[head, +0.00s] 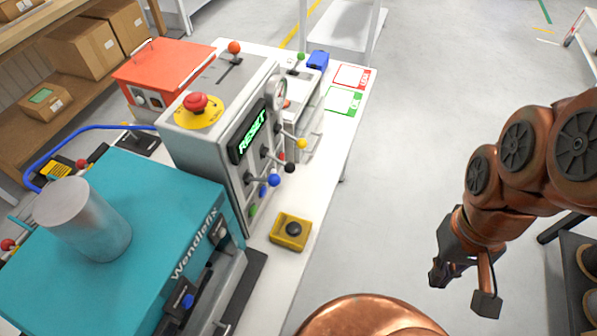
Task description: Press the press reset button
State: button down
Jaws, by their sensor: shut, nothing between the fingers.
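A grey press control box (215,95) stands on the white bench, with a lit green display (252,133) reading RESET on its front. A red mushroom button (196,103) on a yellow disc sits on its top. I cannot tell by label which button is the press reset. My gripper (440,273) is shut and empty, hanging right of the bench, well apart from all of them.
Levers with blue, black and yellow knobs (274,180) stick out from the box front. A teal Wendlefix machine (130,235) stands at the left, a red box (165,72) behind. Open floor (400,160) lies between bench and arm. A dark rack (580,265) is at the right.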

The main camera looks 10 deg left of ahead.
aim_at(263, 192)
jog(key=k, duration=1.5)
jog(key=u, duration=1.8)
jog(key=i, duration=0.5)
jog(key=z, duration=0.05)
